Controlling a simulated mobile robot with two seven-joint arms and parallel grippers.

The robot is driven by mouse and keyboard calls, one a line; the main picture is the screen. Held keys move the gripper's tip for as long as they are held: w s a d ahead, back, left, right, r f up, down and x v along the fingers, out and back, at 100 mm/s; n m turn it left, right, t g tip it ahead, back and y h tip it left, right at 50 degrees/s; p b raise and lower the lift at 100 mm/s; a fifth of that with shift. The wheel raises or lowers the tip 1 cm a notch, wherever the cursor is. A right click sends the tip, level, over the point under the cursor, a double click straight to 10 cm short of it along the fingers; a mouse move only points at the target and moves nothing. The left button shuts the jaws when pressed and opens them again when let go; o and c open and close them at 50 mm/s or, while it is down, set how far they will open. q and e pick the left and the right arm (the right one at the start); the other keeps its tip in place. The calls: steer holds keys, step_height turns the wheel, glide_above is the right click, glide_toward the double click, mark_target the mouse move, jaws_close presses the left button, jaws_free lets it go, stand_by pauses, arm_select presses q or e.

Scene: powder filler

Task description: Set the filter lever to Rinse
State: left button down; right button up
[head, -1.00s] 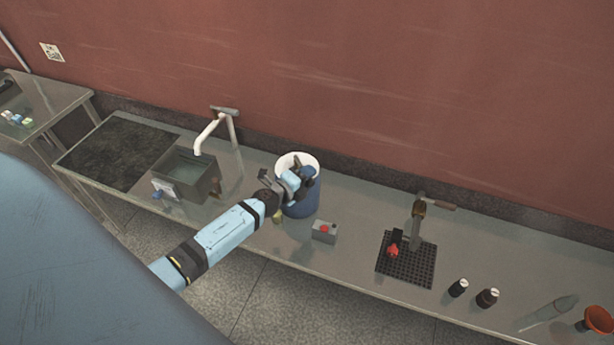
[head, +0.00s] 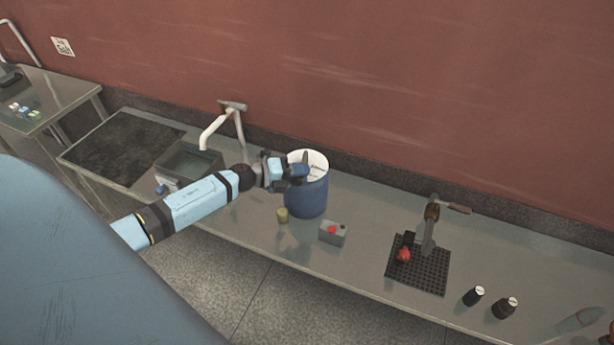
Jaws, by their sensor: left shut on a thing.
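My left gripper (head: 290,174) is at the left side of the rim of a blue drum (head: 308,197) with a white inside. It is shut on a small dark blue thing (head: 300,172), which the fingers partly hide; I cannot tell whether this is part of the drum. No lever marked Rinse can be read in the head view. My right gripper is not in view.
A sink basin (head: 186,160) and a white tap (head: 212,132) are to the left. A grey box with a red button (head: 332,233) and a small yellowish pot (head: 283,215) stand before the drum. Dark bottles (head: 506,308) are at the right. The bench between is mostly clear.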

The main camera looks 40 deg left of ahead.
arm_select(q)
steer(key=shift+s+a+m+g+h+b, duration=0.15)
steer(key=shift+a+m+g+h+b, duration=0.25)
steer(key=shift+m+g+h+b, duration=0.2)
steer(key=shift+s+a+m+g+h+b, duration=0.15)
steer(key=shift+a+m+g+h+b, duration=0.2)
steer(key=shift+m+g+h+b, duration=0.2)
steer(key=c, duration=1.1)
jaws_free()
steer(key=v, duration=1.4)
steer(key=shift+b, duration=0.3)
steer(key=shift+w, duration=0.1)
